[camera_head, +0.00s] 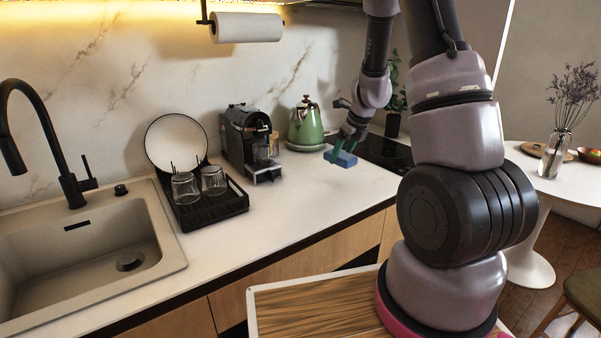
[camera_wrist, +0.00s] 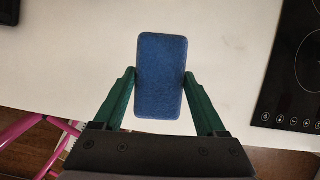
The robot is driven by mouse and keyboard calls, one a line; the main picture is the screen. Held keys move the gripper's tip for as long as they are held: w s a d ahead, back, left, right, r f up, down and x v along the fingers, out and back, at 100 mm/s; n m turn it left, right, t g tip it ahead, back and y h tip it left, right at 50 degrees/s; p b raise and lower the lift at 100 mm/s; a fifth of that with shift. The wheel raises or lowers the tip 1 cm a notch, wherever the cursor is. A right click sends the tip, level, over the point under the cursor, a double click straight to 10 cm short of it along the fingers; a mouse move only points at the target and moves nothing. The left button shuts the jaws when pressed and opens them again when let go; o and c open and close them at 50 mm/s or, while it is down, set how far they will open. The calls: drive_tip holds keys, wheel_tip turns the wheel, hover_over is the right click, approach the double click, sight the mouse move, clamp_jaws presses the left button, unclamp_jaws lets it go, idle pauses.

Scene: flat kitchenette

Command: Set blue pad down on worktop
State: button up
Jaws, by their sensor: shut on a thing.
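The blue pad (camera_wrist: 160,76) is a rounded rectangle held between the two green fingers of my gripper (camera_wrist: 159,100) in the wrist view. In the head view the blue pad (camera_head: 344,158) is at the end of my arm, with my gripper (camera_head: 338,148) over the right part of the white worktop (camera_head: 300,200). The worktop (camera_wrist: 90,50) shows below the pad in the wrist view. I cannot tell how large the gap is between pad and worktop, or whether they touch.
A black hob (camera_head: 385,152) lies just right of the pad, and also shows in the wrist view (camera_wrist: 295,75). A green kettle (camera_head: 306,125) and a coffee machine (camera_head: 248,140) stand at the back. A dish rack (camera_head: 212,207) with glasses is left. The worktop's front middle is clear.

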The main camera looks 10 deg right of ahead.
sight(341, 185)
drive_tip(key=shift+w+d+r+m, duration=0.15)
drive_tip(key=shift+w+d+m, duration=0.1)
drive_tip(key=shift+d, duration=0.15)
drive_tip(key=shift+w+d+r+m, duration=0.15)
drive_tip(key=shift+d+m, duration=0.1)
drive_tip(key=shift+d, duration=0.15)
drive_tip(key=shift+d+f, duration=0.2)
drive_tip(key=shift+f, duration=0.1)
wheel_tip(341, 185, down, 9)
drive_tip(key=shift+f, duration=0.15)
drive_tip(key=o, duration=1.1)
drive_tip(key=shift+f, duration=0.1)
drive_tip(key=shift+o, duration=0.2)
